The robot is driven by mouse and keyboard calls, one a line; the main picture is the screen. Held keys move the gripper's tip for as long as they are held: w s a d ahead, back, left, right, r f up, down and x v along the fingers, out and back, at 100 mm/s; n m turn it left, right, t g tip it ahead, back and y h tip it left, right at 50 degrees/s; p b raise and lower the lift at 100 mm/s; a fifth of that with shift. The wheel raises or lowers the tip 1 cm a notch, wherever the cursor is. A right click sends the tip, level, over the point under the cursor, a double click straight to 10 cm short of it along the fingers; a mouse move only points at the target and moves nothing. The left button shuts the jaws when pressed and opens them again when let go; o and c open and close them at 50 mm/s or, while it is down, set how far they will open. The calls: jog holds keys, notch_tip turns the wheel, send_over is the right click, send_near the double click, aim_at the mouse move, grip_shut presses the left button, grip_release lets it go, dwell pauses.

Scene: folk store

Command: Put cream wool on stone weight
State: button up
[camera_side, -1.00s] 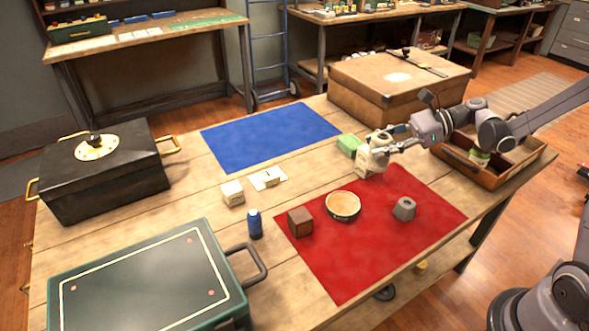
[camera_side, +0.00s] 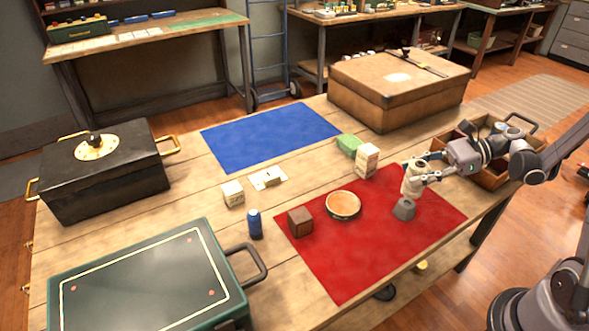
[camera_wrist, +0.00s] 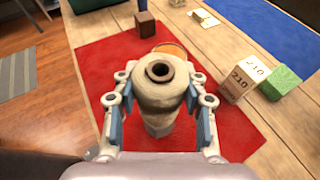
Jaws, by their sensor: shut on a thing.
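The cream wool (camera_side: 411,184) is a pale spool with a dark hole in its top end. My gripper (camera_side: 418,177) is shut on it and holds it roughly upright. In the wrist view the wool (camera_wrist: 160,92) sits between both fingers of my gripper (camera_wrist: 160,100). The grey stone weight (camera_side: 404,209) stands on the red mat directly below the wool. In the wrist view, part of the stone weight (camera_wrist: 158,128) shows below the wool; the rest is hidden. I cannot tell whether the wool touches it.
On the red mat (camera_side: 340,265) are a round bowl (camera_side: 343,205) and a brown cube (camera_side: 300,221). A cream block (camera_side: 367,160) and green block (camera_side: 349,144) stand behind. A wooden tray (camera_side: 490,178) is at the right. The mat's front is clear.

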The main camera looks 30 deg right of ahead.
jog(key=shift+f, duration=1.4)
jog(key=shift+f, duration=0.1)
jog(key=o, duration=0.9)
jog(key=shift+o, duration=0.2)
